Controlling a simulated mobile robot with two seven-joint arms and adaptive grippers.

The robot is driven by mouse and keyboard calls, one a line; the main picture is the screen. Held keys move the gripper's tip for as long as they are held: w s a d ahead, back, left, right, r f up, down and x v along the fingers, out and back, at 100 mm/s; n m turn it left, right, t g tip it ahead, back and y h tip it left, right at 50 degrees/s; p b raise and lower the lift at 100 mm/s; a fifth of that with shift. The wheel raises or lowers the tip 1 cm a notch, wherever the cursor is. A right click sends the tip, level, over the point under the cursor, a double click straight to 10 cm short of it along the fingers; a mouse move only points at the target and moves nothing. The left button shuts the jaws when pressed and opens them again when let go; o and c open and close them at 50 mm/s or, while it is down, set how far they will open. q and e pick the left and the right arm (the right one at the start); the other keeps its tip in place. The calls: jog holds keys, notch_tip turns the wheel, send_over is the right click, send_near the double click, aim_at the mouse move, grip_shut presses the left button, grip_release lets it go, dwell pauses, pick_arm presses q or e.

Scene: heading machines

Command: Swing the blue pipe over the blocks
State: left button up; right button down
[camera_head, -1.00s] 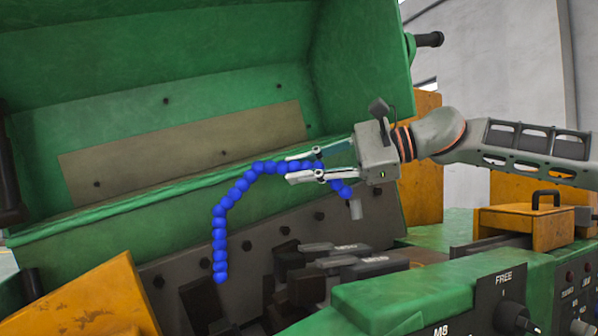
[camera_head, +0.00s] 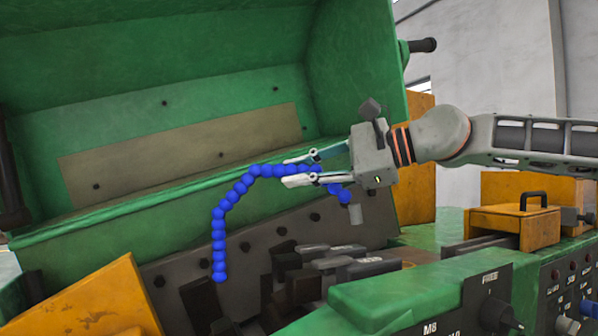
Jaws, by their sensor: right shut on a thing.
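The blue pipe (camera_head: 232,196) is a curved string of blue beads. It arches up from a grey stub at its right end, and its left end hangs down in front of the dark plate. My right gripper (camera_head: 300,170) comes in from the right and is shut on the pipe near the top of its arch. My left gripper does not show.
The open green lid (camera_head: 180,110) stands behind the pipe. A yellow block (camera_head: 95,300) is at the lower left. The green control panel (camera_head: 430,290) and a yellow box with a handle (camera_head: 515,222) are at the right.

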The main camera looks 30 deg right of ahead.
jog(key=shift+s+a+f, duration=0.1)
jog(key=shift+a+f, duration=0.1)
jog(key=c, duration=1.9)
grip_release()
jog(key=shift+s, duration=0.1)
jog(key=shift+d+r, duration=0.1)
jog(key=shift+r, duration=0.05)
jog(key=shift+s+d+r, duration=0.2)
jog(key=shift+s+d, duration=0.1)
jog(key=shift+s, duration=0.1)
jog(key=v, duration=1.1)
